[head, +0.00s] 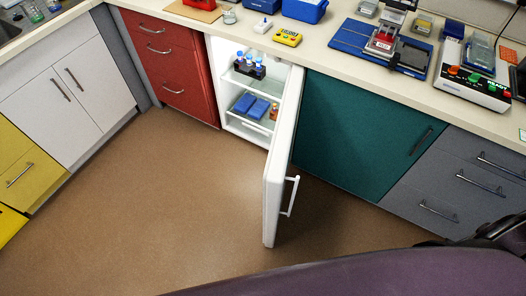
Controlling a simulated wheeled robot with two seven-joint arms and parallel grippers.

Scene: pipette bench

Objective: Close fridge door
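The small white fridge (230,122) stands under the counter in the middle of the head view, between red drawers and a teal cabinet. Its white door (277,190) is hinged on the right and stands wide open, swung out over the floor. The door's white handle (290,196) is on the face turned to the right. Inside, a rack of blue-capped bottles (250,68) sits on the upper shelf, and blue boxes (251,106) with a small orange-brown item sit lower. Neither of my grippers shows in this view.
The brown floor (150,200) left of the door is open. Red drawers (180,70), a teal cabinet (350,130) and grey drawers (455,185) line the counter (340,70), which holds instruments. A dark purple surface (370,278) fills the bottom right.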

